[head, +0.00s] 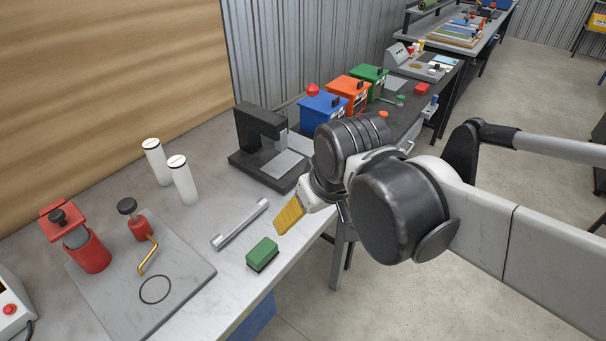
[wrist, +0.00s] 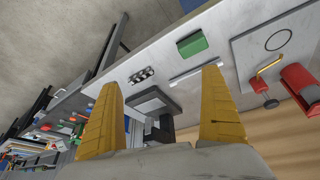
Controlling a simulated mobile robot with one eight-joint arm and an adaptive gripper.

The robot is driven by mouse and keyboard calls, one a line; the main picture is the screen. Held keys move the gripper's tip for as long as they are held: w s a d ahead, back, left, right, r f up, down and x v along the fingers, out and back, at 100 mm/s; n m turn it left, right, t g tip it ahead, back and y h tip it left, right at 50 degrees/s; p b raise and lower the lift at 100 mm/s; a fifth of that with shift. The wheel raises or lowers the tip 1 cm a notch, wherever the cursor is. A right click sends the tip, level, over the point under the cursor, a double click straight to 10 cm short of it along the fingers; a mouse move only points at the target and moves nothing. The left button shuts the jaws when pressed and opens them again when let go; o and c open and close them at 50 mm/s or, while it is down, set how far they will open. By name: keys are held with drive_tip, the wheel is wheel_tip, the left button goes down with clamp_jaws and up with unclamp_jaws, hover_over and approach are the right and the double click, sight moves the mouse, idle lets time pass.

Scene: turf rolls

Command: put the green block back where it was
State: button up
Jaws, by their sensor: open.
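The green block (head: 262,252) lies on the light workbench (head: 215,290) near its front edge, with a dark underside showing. It also shows in the wrist view (wrist: 193,45), beyond and above the fingertips. My gripper (head: 290,216) hangs to the right of the block near the bench edge, apart from it. In the wrist view its two yellow fingers (wrist: 162,92) are spread wide with nothing between them. Most of the gripper in the head view is hidden behind my wrist.
A silver bar handle (head: 240,225) lies just behind the block. A black press-like stand (head: 265,150) is behind my gripper. At left are two white cylinders (head: 182,180) and a grey plate (head: 180,290) with red tools and a black ring. Coloured boxes (head: 325,108) stand farther back.

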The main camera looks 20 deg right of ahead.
drive_tip(key=s+d+m+t, duration=0.2)
drive_tip(key=s+d, duration=0.1)
drive_tip(key=shift+s+d+r+h, duration=0.2)
drive_tip(key=shift+s+h, duration=0.1)
